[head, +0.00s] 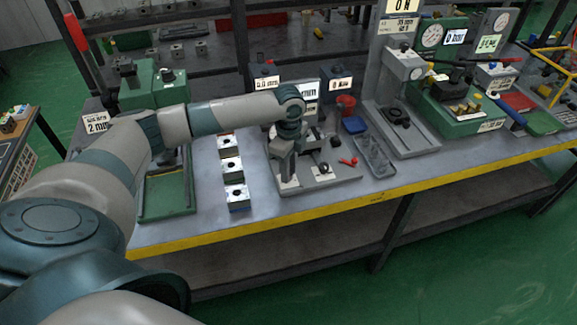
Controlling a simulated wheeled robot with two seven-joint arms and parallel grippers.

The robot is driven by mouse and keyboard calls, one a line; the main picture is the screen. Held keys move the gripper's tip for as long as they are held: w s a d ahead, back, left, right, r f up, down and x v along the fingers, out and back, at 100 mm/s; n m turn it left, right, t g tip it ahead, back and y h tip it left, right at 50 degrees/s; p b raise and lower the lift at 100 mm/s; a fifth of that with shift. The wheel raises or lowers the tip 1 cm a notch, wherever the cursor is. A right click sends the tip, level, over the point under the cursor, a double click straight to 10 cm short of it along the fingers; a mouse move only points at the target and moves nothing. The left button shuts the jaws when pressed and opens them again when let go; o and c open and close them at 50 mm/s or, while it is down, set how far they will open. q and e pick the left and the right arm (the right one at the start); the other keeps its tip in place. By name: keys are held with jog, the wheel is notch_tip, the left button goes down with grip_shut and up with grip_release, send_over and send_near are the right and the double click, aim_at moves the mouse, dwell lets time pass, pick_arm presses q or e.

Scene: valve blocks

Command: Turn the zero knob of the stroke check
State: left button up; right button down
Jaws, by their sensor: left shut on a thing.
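The stroke check (345,175) is a grey bench device with a flat base plate and an upright back with a readout in mm, near the middle of the bench. My left gripper (284,172) points down at the left front of its base, just behind a small white label (290,183). It is shut on what appears to be the zero knob, which the fingers hide. A second, dark knob (323,168) stands to the right on the same base, behind another white label. My right gripper is not in view.
Several valve blocks (232,172) stand in a row left of the stroke check. A green device with a tray (168,200) is further left. A clear tray (375,158), a red cup (345,105) and a grey press (400,120) are to the right. A yellow strip (330,204) marks the bench's front edge.

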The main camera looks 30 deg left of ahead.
pick_arm(q)
jog(key=n+p, duration=0.2)
jog(key=p, duration=0.1)
jog(key=n+p, duration=0.5)
jog(key=p, duration=0.2)
jog(key=shift+w+r+n, duration=0.1)
jog(key=shift+r+n, duration=0.2)
jog(key=shift+r, duration=0.05)
jog(key=shift+w+f+n+p, duration=0.1)
jog(key=shift+f+n+p, duration=0.05)
jog(key=shift+n+p, duration=0.6)
jog(key=shift+f+n+p, duration=0.1)
jog(key=shift+n+p, duration=0.55)
jog(key=shift+n, duration=0.2)
jog(key=o, duration=1)
jog(key=shift+o, duration=0.2)
notch_tip(320, 180, up, 17)
jog(key=b, duration=0.5)
jog(key=shift+r, duration=0.2)
